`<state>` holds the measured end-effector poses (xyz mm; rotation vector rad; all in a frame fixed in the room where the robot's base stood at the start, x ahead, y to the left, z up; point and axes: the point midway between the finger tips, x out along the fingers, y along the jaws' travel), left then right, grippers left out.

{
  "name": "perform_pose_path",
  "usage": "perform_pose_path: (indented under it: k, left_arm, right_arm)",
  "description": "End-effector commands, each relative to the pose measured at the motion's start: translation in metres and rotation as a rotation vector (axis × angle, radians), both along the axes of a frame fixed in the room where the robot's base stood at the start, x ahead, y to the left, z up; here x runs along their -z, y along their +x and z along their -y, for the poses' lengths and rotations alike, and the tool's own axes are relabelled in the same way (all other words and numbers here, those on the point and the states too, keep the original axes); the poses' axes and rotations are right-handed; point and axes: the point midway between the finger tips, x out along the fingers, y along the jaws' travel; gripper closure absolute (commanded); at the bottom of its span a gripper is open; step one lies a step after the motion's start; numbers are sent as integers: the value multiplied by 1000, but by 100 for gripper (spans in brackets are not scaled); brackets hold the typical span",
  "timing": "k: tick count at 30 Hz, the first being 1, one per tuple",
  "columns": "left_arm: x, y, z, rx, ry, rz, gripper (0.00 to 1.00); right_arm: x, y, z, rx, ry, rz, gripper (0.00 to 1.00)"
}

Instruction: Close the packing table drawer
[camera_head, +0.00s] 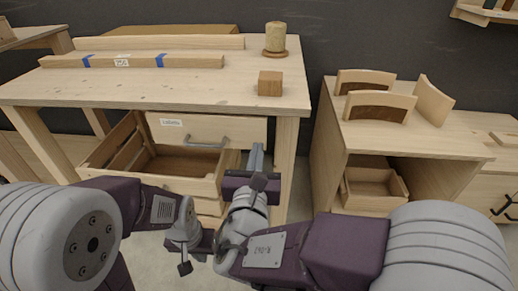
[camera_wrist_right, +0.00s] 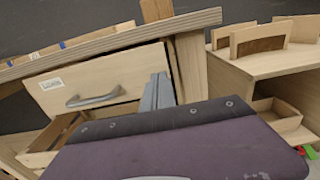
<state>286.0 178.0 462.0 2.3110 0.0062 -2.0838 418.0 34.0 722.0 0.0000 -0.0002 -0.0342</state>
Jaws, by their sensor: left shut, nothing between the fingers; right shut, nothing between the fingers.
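The packing table (camera_head: 215,90) stands at the left in the head view. Its labelled upper drawer front (camera_head: 235,128) has a grey handle (camera_head: 207,141); both also show in the wrist view, the handle (camera_wrist_right: 94,99) at left. Below that front, an open wooden drawer (camera_head: 150,185) sticks out, its inside visible and empty. It partly shows in the wrist view (camera_wrist_right: 38,159). My right gripper (camera_head: 256,156) is shut and empty, pointing up beside the drawers' right end; its fingers (camera_wrist_right: 157,92) show in the wrist view. Contact is unclear. My left gripper (camera_head: 207,242) is shut, low in front, partly hidden behind my right wrist.
A wooden block (camera_head: 270,84), a spool (camera_head: 275,38) and long boards (camera_head: 135,62) lie on the tabletop. A side cabinet (camera_head: 330,160) with curved chair parts (camera_head: 380,106) stands at right. The table leg (camera_head: 285,160) is close to my right gripper.

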Motion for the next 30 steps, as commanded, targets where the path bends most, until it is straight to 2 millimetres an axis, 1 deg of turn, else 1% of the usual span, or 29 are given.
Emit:
perform_pose_path:
  k: [1, 6, 11, 20, 22, 27, 30]
  left_arm:
    - [9, 0, 0, 0, 0, 0, 100]
    - [18, 0, 0, 0, 0, 0, 100]
    - [20, 0, 0, 0, 0, 0, 100]
    - [19, 0, 0, 0, 0, 0, 100]
    - [19, 0, 0, 0, 0, 0, 100]
    - [20, 0, 0, 0, 0, 0, 100]
    - [20, 0, 0, 0, 0, 0, 100]
  right_arm:
    - [5, 10, 2, 5, 3, 1, 100]
    - [2, 33, 2, 3, 1, 0, 100]
    - [0, 40, 1, 0, 0, 0, 100]
    - [0, 41, 1, 0, 0, -1, 100]
    - [0, 48, 2, 2, 0, -2, 100]
    - [0, 75, 3, 3, -1, -1, 100]
    - [0, 82, 3, 1, 0, 0, 100]
